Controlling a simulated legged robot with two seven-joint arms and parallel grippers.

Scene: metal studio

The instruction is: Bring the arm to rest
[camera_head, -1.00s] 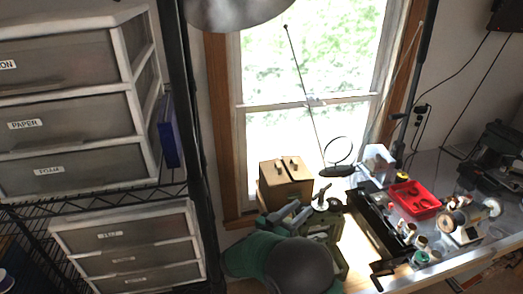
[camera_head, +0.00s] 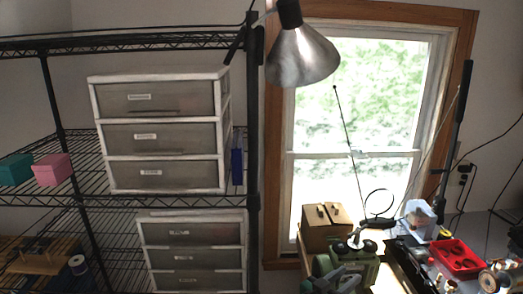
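My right gripper (camera_head: 338,273) shows at the bottom edge of the head view, grey with teal parts. It is in front of an olive-green device on the bench, and I cannot tell whether they touch. Its fingers are small and partly cut off, so I cannot tell whether it is open or shut. I see nothing held in it. My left gripper is not in view.
A black wire shelf (camera_head: 75,201) with drawer units (camera_head: 160,123), a teal box (camera_head: 16,170) and a pink box (camera_head: 52,169) stands left. A metal lamp (camera_head: 303,55) hangs above. A cardboard box (camera_head: 325,228) and red tray (camera_head: 457,257) are at lower right.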

